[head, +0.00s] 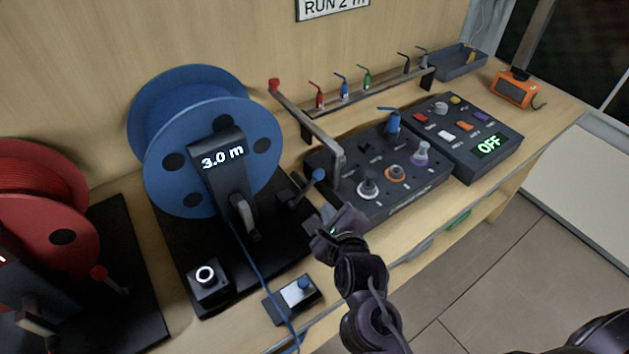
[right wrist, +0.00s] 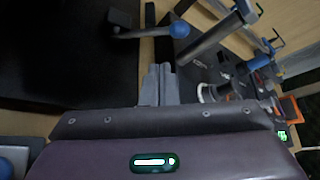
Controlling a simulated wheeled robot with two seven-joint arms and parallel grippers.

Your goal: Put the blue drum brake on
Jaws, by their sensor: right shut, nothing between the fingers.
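The blue drum (head: 215,140) stands on its black base at the centre left in the head view, with a display reading 3.0 m. Its brake lever ends in a blue knob (head: 318,175), at the right of the base. In the right wrist view the blue knob (right wrist: 180,29) is at the top, on a dark lever arm slanting left. My right gripper (head: 328,222) is shut and empty, just in front of and below the knob, apart from it. Its closed fingers also show in the right wrist view (right wrist: 160,84). My left gripper is not in view.
A red drum (head: 40,190) with a red-knobbed lever (head: 98,272) stands at the left. Right of the blue knob is a control panel (head: 400,195) with a raised red-ended lever (head: 310,125). A small switch box (head: 292,298) sits at the front edge. A second panel (head: 490,145) reads OFF.

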